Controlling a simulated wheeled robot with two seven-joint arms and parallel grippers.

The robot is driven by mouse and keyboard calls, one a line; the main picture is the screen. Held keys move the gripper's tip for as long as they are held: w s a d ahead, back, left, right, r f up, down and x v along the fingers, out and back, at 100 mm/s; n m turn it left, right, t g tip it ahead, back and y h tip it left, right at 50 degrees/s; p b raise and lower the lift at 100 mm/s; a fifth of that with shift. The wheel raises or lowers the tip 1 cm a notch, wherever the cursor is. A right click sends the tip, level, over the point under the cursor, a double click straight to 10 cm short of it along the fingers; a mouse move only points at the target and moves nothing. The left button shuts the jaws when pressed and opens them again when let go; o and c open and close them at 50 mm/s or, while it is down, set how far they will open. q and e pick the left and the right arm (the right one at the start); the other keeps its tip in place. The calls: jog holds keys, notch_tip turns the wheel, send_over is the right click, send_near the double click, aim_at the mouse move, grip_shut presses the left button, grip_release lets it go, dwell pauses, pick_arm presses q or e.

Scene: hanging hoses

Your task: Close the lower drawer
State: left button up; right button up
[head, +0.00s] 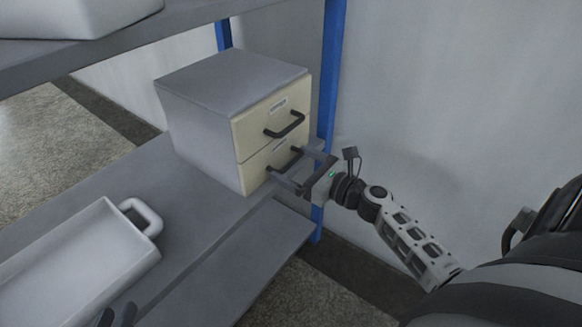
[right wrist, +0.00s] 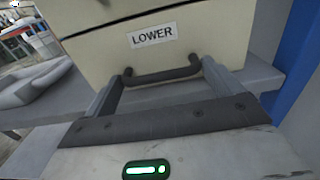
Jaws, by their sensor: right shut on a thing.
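A grey cabinet (head: 205,110) with two cream drawer fronts stands on the grey shelf. The upper drawer (head: 250,125) has a dark bar handle (head: 285,125). The lower drawer (head: 249,178) looks about level with the upper one, and any small gap is hard to judge. In the right wrist view its front (right wrist: 215,28) carries a "LOWER" label (right wrist: 152,37). My right gripper (head: 283,170) is at the lower drawer, shut on its dark handle (right wrist: 160,75), with a finger at each end. Only dark tips of my left gripper (head: 118,316) show at the bottom edge.
A white tray (head: 75,265) with a loop handle lies on the shelf (head: 205,215) left of the cabinet. A blue post (head: 331,80) stands right behind the cabinet. An upper shelf (head: 150,30) holds a white container (head: 75,15). A wall is at right.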

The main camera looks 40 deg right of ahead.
pick_arm(q)
jog(key=shift+f, duration=0.2)
pick_arm(e)
jog(key=shift+w+d+r, duration=0.1)
jog(key=shift+w+d, duration=0.05)
jog(key=o, duration=1.1)
pick_arm(q)
jog(key=shift+w, duration=0.1)
jog(key=shift+r, duration=0.1)
jog(key=shift+s+a+f+m+g+y+p, duration=0.3)
jog(key=shift+a+f+m+y+p, duration=0.15)
jog(key=shift+p, duration=0.75)
pick_arm(e)
jog(key=v, duration=1.6)
pick_arm(q)
jog(key=shift+w+d+r, duration=0.1)
jog(key=shift+w+r, duration=0.05)
jog(key=shift+r, duration=0.05)
